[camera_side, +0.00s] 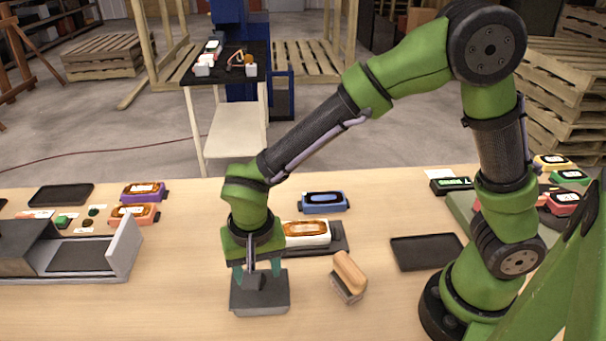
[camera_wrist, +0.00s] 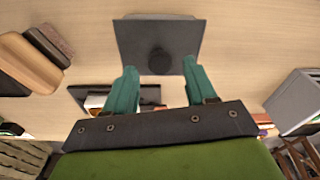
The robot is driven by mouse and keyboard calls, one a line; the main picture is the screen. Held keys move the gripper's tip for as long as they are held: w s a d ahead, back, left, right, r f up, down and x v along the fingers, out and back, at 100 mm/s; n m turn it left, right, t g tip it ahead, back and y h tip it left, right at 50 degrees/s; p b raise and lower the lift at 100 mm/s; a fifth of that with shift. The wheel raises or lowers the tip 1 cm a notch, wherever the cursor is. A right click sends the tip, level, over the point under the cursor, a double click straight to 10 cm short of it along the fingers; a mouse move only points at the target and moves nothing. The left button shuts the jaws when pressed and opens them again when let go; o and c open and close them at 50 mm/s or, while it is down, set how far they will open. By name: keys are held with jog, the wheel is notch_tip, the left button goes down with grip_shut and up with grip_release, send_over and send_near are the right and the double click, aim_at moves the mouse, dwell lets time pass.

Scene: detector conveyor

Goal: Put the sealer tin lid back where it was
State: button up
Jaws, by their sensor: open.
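The sealer tin lid (camera_side: 273,292) is a flat dark grey square with a round knob in its middle. It tops a low grey box shape at the table's front; I cannot tell clearly where lid and tin (camera_side: 262,309) part. In the wrist view the lid (camera_wrist: 132,40) and its dark knob (camera_wrist: 160,61) lie just beyond my fingertips. My gripper (camera_side: 258,272) points down above the lid, its two teal fingers apart on either side of the knob. The wrist view shows the open gripper (camera_wrist: 160,78) too; contact with the knob is not visible.
A wooden-handled brush (camera_side: 349,275) lies just right of the lid. Behind stand a white-and-orange device (camera_side: 306,234) on a dark tray and a blue device (camera_side: 322,202). A grey metal fixture (camera_side: 125,250) is at left. An empty black tray (camera_side: 427,252) lies right.

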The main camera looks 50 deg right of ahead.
aim_at(261, 294)
notch_tip(261, 294, up, 10)
jog(key=s+d+r+n+t+y, duration=0.1)
jog(key=s+d+r+t, duration=0.2)
jog(key=d, duration=0.6)
jog(key=s+d+r+n+t+y, duration=0.1)
jog(key=s+d+r+t, duration=0.2)
jog(key=s+d, duration=0.3)
jog(key=shift+d+r+n+y, duration=0.4)
jog(key=shift+d+r, duration=0.2)
jog(key=shift+d, duration=0.85)
